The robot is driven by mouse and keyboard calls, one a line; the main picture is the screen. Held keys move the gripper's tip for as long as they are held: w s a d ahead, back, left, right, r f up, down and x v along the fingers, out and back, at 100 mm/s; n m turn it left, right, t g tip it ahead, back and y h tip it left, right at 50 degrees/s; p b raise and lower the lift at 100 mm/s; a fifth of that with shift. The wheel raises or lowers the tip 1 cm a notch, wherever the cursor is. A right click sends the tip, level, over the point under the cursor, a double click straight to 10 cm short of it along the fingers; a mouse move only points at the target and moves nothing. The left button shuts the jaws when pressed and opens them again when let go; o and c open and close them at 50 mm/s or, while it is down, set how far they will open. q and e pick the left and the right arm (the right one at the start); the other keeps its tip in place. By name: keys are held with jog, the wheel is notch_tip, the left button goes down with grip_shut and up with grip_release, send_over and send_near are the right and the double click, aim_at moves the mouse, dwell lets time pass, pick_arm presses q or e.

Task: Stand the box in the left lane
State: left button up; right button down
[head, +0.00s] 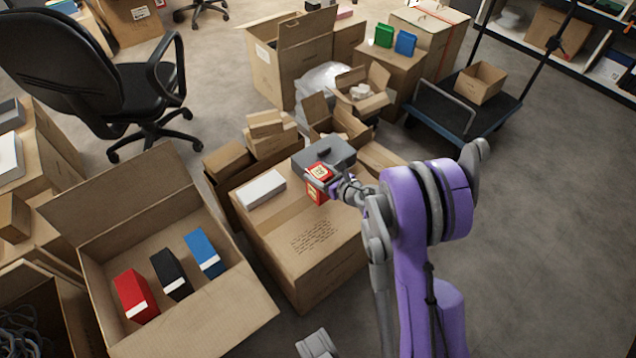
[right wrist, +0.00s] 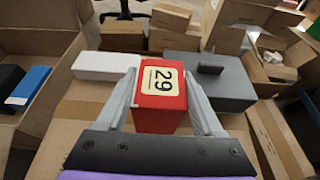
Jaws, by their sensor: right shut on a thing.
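A red box with a pale label reading 29 (right wrist: 162,92) is between the two fingers of my right gripper (right wrist: 163,100), which is shut on it. In the head view the red box (head: 317,190) is over the top of a closed carton (head: 310,245); I cannot tell whether it touches the top. A white box (head: 262,188) lies on that carton to its left. A dark grey case (head: 325,153) lies just behind it. In the wrist view the case (right wrist: 215,80) is to its right. No lane markings are clear.
An open carton (head: 185,318) at lower left holds a red, a black and a blue box. Several open cartons crowd behind the closed carton. A cart (head: 455,115) stands at back right. The floor at right is clear.

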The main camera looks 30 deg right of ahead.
jog(key=shift+f+b, duration=0.5)
jog(key=shift+f, duration=1.25)
jog(key=shift+f, duration=0.1)
jog(key=shift+c, duration=0.2)
grip_release()
